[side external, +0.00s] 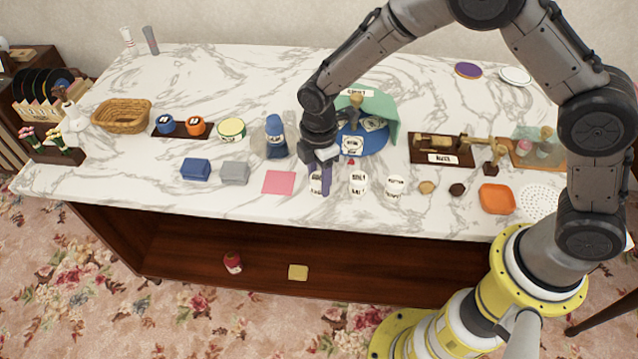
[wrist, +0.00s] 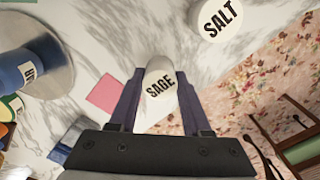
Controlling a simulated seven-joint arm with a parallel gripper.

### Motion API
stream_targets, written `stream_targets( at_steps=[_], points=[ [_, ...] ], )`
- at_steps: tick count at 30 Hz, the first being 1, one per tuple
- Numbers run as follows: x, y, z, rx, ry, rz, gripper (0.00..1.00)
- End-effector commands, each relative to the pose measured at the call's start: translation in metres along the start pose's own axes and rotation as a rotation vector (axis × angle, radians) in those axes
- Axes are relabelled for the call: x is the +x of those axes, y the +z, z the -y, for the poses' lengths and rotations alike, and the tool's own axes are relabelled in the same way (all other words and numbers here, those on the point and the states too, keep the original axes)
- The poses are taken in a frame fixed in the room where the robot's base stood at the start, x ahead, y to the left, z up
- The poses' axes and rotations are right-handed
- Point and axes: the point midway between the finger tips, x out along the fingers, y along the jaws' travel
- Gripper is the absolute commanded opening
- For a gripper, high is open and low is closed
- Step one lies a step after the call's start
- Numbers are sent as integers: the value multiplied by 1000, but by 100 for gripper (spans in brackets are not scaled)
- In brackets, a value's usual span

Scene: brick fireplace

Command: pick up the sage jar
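The sage jar (wrist: 160,88) is a small white jar with "SAGE" in black on it. In the wrist view it lies between the two fingers of my gripper (wrist: 160,78), close to the fingertips. The fingers are spread, and narrow gaps seem to show beside the jar. In the side view my gripper (side external: 322,180) points down at the front of the marble counter, and a finger partly hides the jar (side external: 315,188). The jar stands on the counter.
The salt jar (side external: 358,184) stands just right of the sage jar, with another white jar (side external: 395,185) beyond it. A pink square (side external: 279,182) lies to the left. A blue labelled container (side external: 275,137) and a blue round object (side external: 372,142) are behind. The counter's front edge is close.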

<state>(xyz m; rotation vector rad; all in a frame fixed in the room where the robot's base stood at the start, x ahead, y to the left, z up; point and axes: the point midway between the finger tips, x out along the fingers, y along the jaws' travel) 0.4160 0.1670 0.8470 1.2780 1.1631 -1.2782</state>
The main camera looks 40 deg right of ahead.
Motion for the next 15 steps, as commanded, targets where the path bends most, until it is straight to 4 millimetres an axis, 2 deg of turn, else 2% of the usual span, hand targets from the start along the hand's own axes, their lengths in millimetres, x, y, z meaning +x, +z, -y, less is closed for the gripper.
stream_targets(
  at_steps=[1,6,15],
  points=[
    [0,0,0,0,0,0,27],
    [0,0,0,0,0,0,0],
    [-1,0,0,0,1,-1,0]
  ],
)
